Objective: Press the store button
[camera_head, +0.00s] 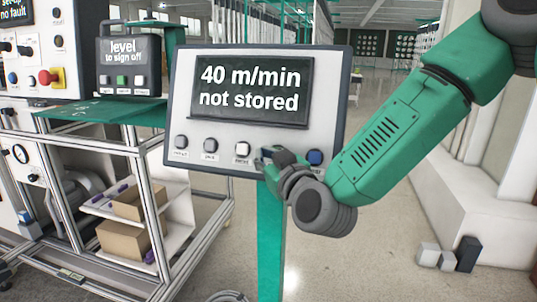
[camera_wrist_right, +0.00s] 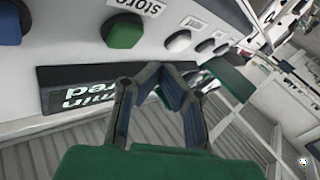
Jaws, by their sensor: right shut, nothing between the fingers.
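The control panel (camera_head: 180,100) has a dark screen (camera_head: 250,90) reading "40 m/min not stored". Along its lower edge are two dark buttons, a white button (camera_head: 243,149) and a blue button (camera_head: 315,157). In the right wrist view, a green button (camera_wrist_right: 123,30) sits between the blue button (camera_wrist_right: 8,25) and the white one (camera_wrist_right: 178,40); the label beside it reads "store". My right gripper (camera_head: 265,157) is shut and empty in front of the lower panel, hiding the green button in the head view. In the wrist view its closed fingertips (camera_wrist_right: 165,68) appear apart from that button. My left gripper is out of view.
A green post (camera_head: 270,240) carries the panel. To the left stand a smaller "level to sign off" box (camera_head: 128,65), a control cabinet with a red stop button (camera_head: 45,78), and a metal frame with cartons (camera_head: 125,241). Small blocks (camera_head: 447,258) lie by the right wall.

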